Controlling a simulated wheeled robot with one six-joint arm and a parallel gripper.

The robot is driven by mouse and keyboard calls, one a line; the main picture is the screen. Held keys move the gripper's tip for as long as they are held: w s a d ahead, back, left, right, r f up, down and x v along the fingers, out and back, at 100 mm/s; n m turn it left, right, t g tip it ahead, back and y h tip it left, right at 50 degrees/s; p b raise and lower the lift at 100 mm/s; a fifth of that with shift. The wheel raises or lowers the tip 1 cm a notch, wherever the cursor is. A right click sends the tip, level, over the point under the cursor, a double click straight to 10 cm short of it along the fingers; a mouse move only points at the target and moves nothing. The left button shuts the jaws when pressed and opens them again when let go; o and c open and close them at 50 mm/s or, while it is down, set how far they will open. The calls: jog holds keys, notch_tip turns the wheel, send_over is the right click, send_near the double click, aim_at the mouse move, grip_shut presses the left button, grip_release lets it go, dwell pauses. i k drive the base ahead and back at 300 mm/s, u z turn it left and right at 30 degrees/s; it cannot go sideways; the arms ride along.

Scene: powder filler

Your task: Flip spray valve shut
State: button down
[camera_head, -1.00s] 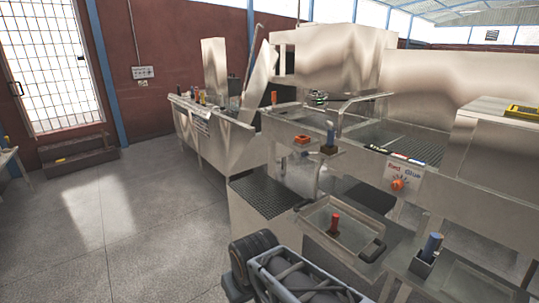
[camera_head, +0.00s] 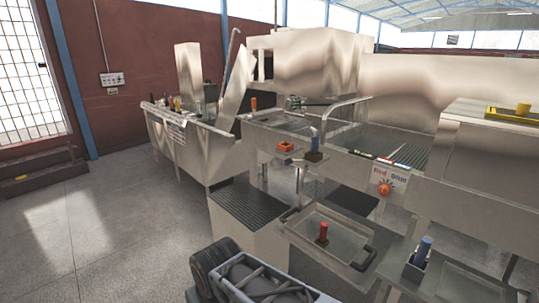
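I cannot tell for sure which part is the spray valve. A small green fitting (camera_head: 296,103) sits by the bent metal pipe (camera_head: 346,108) over the steel sink; it is too small to read its position. An orange knob (camera_head: 384,188) is on a plate marked "Red" and "Blue" on the front of the steel bench. My arm shows at the bottom, in front of the bench, but my gripper's fingers are not in view.
A steel tray (camera_head: 290,221) holds a red-topped item (camera_head: 322,234). A dark grated platform (camera_head: 252,204) stands before the bench. The floor at left is open.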

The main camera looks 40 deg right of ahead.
aim_at(287, 162)
jog(key=u, duration=0.3)
jog(key=i, duration=1.9)
jog(key=z, duration=0.4)
jog(key=i, duration=1.05)
jog(key=z, duration=1.6)
jog(key=i, duration=0.75)
jog(key=z, duration=0.65)
